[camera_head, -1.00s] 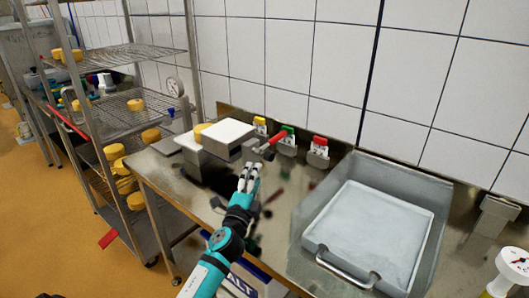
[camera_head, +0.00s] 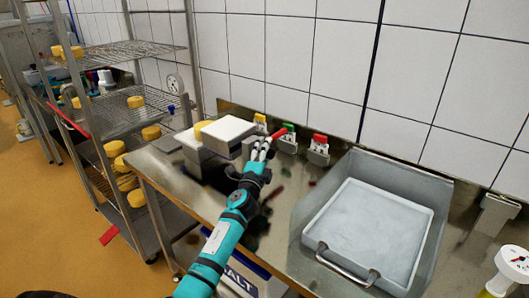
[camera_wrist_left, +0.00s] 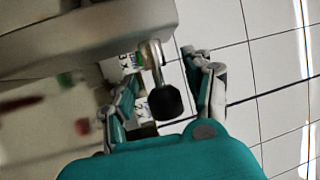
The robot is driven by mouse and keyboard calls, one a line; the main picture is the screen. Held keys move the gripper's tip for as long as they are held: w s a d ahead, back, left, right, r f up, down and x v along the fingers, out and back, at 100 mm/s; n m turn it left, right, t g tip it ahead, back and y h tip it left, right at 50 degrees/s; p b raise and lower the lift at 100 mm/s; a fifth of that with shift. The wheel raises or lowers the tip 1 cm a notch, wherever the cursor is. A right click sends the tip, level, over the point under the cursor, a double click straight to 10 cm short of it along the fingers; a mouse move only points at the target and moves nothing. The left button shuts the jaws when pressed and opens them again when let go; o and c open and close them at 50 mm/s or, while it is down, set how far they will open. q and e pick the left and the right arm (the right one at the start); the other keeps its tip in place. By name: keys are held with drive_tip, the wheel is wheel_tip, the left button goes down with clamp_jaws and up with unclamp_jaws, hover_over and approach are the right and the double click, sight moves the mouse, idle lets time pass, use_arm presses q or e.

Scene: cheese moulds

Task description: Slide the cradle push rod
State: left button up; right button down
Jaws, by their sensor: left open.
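The cradle, a grey metal unit with a pale block on top (camera_head: 228,130), stands on the steel bench against the wall. A red handle (camera_head: 280,133) shows at its right side in the head view. My left gripper (camera_head: 264,147) is open at the cradle's right side, close to the red handle. In the left wrist view a short metal rod with a dark round knob (camera_wrist_left: 165,102) lies between the spread fingers of my left gripper (camera_wrist_left: 160,85). I cannot tell whether a finger touches it. My right gripper is in neither view.
Yellow, green (camera_head: 288,142) and red (camera_head: 318,150) fittings stand along the wall behind. A grey basin with a white tray (camera_head: 375,230) and a bar handle takes up the bench to the right. A wire rack with yellow cheeses (camera_head: 150,132) stands to the left.

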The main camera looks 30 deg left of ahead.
use_arm(q)
clamp_jaws()
drive_tip(key=shift+f, duration=0.1)
drive_tip(key=shift+w+d+f, duration=0.1)
drive_tip(key=shift+w+f, duration=0.05)
drive_tip(key=shift+f, duration=0.1)
drive_tip(key=d, duration=0.7)
drive_tip(key=shift+s+d+f+b, duration=0.15)
drive_tip(key=shift+s+d+b, duration=0.15)
drive_tip(key=shift+d+b, duration=0.1)
drive_tip(key=shift+c, duration=0.7)
unclamp_jaws()
drive_tip(key=shift+s+a+r, duration=0.2)
drive_tip(key=shift+s, duration=0.2)
drive_tip(key=shift+o, duration=1.5)
drive_tip(key=shift+w+d+r, duration=0.15)
drive_tip(key=shift+w+r, duration=0.05)
